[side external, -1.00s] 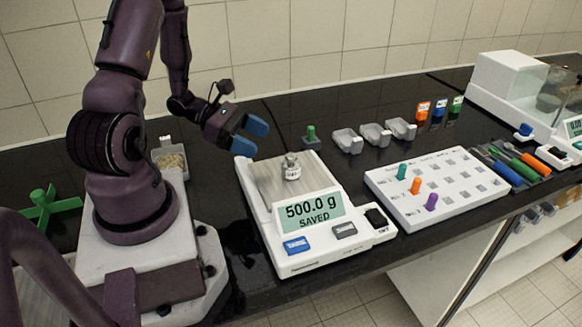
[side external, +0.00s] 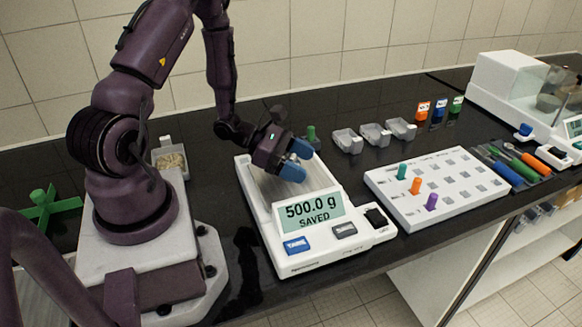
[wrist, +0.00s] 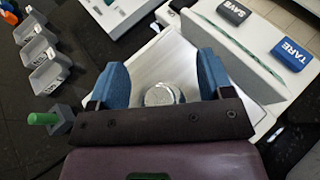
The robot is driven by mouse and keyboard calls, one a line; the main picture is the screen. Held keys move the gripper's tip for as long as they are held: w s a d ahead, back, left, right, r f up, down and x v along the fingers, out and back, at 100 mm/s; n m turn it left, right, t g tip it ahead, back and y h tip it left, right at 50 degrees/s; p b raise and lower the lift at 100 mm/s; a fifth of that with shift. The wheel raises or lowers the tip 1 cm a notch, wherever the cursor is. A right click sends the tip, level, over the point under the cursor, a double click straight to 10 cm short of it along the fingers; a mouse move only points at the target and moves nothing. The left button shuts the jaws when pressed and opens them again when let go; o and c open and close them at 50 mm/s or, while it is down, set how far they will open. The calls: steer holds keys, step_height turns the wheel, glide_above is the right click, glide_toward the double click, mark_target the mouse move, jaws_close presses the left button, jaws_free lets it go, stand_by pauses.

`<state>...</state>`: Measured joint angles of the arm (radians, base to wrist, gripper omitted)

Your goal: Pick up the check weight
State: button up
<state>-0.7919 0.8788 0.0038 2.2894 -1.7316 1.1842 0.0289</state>
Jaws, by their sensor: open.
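The check weight (wrist: 161,94) is a small silvery metal piece on the steel pan (wrist: 163,58) of the balance, seen in the wrist view between my two blue fingers. My gripper (wrist: 163,72) is open around it, with a gap to each finger; I cannot tell how far the fingertips reach down beside it. In the side view my gripper (side external: 298,162) is over the pan, and it hides the weight there. The balance display (side external: 308,212) reads 500.0 g SAVED.
A green-knobbed block (side external: 311,137) stands just behind the balance, with white scoop trays (side external: 374,135) to its right. A white peg board (side external: 440,185) with coloured pegs lies right of the balance. The TARE button (side external: 296,245) is at the balance's front.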

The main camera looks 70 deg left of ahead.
steer(key=c, duration=1.3)
steer(key=shift+r, duration=0.1)
